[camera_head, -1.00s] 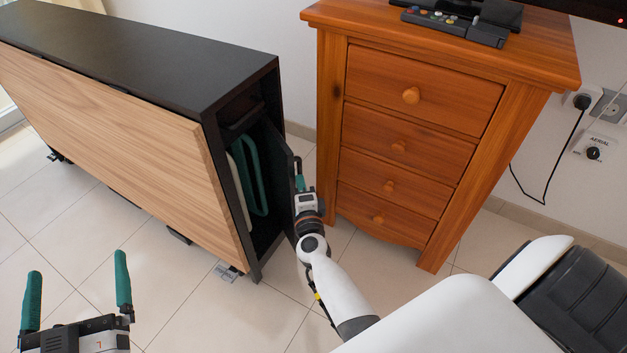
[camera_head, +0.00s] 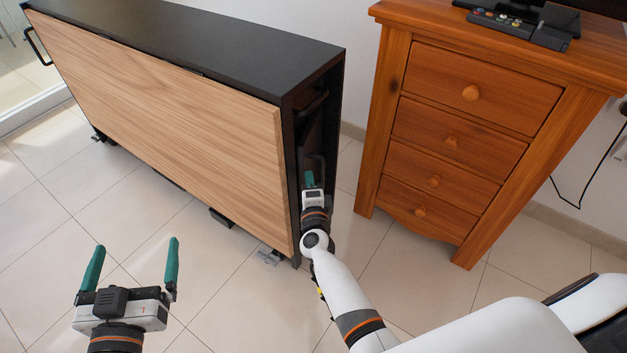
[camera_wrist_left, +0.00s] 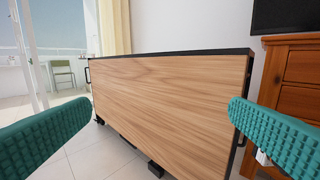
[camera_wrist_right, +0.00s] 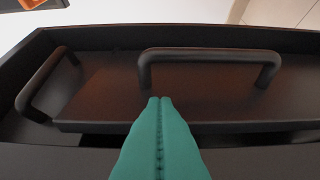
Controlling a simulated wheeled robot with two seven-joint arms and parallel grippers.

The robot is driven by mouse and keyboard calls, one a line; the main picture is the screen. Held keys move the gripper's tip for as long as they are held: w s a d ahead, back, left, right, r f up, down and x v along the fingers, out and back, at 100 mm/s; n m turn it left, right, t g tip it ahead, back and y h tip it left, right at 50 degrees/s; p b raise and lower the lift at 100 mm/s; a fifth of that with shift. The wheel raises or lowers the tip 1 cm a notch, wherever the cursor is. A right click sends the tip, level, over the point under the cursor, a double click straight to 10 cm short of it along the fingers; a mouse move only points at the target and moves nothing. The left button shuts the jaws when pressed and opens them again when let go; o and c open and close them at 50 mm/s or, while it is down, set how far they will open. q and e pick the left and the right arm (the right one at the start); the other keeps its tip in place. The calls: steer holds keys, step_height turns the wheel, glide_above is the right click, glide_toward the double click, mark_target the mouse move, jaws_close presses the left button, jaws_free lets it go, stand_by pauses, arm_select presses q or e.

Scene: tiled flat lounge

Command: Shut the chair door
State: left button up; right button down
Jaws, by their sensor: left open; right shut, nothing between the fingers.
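The dark chair door (camera_head: 311,135) is on the narrow end of the black-and-wood folding table cabinet (camera_head: 170,95). It now lies close to the end frame, and the chairs behind it are hidden. In the right wrist view the door panel (camera_wrist_right: 110,90) carries a black bar handle (camera_wrist_right: 210,54), and a dark gap shows along one edge. My right gripper (camera_head: 309,178) is shut and empty, with its green fingertips (camera_wrist_right: 160,100) at the door beside the handle; contact is unclear. My left gripper (camera_head: 136,243) is open and empty in front of the cabinet's wooden side.
A wooden drawer chest (camera_head: 450,140) stands right of the cabinet, with a narrow floor gap between them. A second black handle (camera_wrist_right: 45,85) sits on the cabinet end. Clear tiled floor (camera_head: 200,285) lies in front.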

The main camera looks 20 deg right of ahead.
steer(key=shift+a, duration=0.1)
stand_by(0.3)
steer(key=p+v, duration=0.2)
steer(key=v, duration=0.9)
arm_select(q)
steer(key=s+a+f+g+y+p, duration=0.1)
steer(key=s+a+f+g+y, duration=0.25)
steer(key=s+f+g, duration=0.5)
arm_select(e)
steer(key=s+d+r+n+y, duration=0.15)
steer(key=d+n+y, duration=0.25)
steer(key=d+y, duration=0.4)
steer(key=shift+t+h, duration=0.3)
steer(key=shift+h, duration=0.3)
steer(key=w+a, duration=0.1)
steer(key=w, duration=0.3)
steer(key=w+a+b, duration=0.1)
steer(key=w, duration=0.3)
steer(key=w+a+b, duration=0.1)
steer(key=w, duration=0.3)
steer(key=shift+r, duration=0.2)
arm_select(q)
steer(key=w+d+r+t+h, duration=0.3)
steer(key=w+r+t, duration=0.3)
steer(key=w, duration=0.2)
arm_select(e)
steer(key=shift+w+a, duration=0.2)
steer(key=shift+a, duration=0.15)
arm_select(q)
steer(key=shift+t, duration=0.25)
